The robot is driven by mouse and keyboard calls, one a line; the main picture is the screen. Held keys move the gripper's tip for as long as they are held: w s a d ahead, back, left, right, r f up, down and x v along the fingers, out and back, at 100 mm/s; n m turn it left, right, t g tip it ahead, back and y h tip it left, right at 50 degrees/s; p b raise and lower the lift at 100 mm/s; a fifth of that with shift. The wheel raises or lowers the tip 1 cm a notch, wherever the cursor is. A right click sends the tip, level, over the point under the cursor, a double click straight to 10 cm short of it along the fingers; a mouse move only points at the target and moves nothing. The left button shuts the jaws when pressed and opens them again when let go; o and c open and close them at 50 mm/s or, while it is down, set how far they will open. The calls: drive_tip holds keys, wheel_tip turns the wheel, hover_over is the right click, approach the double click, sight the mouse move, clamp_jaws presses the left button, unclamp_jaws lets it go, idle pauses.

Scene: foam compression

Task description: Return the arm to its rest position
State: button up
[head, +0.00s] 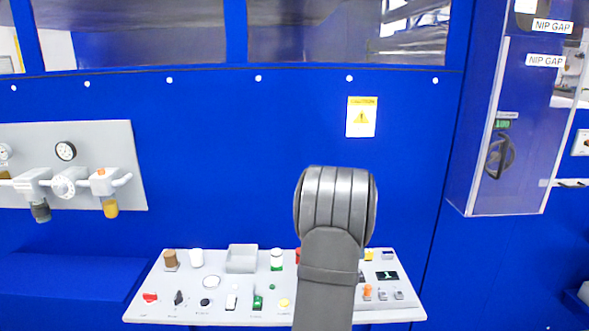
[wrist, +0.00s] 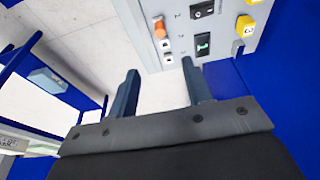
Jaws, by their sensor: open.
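My arm rises in front of the control panel (head: 215,300) in the head view and hides part of its right half. My gripper is not visible in the head view. In the wrist view my gripper (wrist: 160,88) is open, with its two dark fingers apart and nothing between them. Beyond the fingertips is pale floor, and a corner of the panel (wrist: 180,12) with an orange knob (wrist: 159,29) and a small dark display (wrist: 203,45) lies above them. The fingers appear apart from the panel.
A blue machine wall (head: 220,130) with a yellow caution sign (head: 361,117) stands behind the panel. A grey plate with gauges and valves (head: 110,140) is at left. A blue cabinet with a handwheel (head: 500,157) is at right. The panel carries several knobs, buttons and a grey tray (head: 242,259).

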drive_tip(key=x, duration=1.6)
drive_tip(key=shift+d+f, duration=0.15)
drive_tip(key=shift+f, duration=0.25)
drive_tip(key=shift+r, duration=0.15)
drive_tip(key=v, duration=1.7)
drive_tip(key=x, duration=1.6)
drive_tip(key=shift+f, duration=0.3)
drive_tip(key=shift+d, duration=0.2)
drive_tip(key=v, duration=0.2)
drive_tip(key=d+v, duration=0.1)
drive_tip(key=v, duration=0.3)
drive_tip(key=shift+d+r, duration=0.15)
drive_tip(key=shift+r, duration=0.55)
drive_tip(key=shift+s+d+f+n+t, duration=0.1)
drive_tip(key=shift+d+f+n+t, duration=0.15)
drive_tip(key=shift+n, duration=0.7)
drive_tip(key=shift+d+f+n+t, duration=0.25)
drive_tip(key=shift+f+n, duration=0.05)
drive_tip(key=shift+n, duration=0.65)
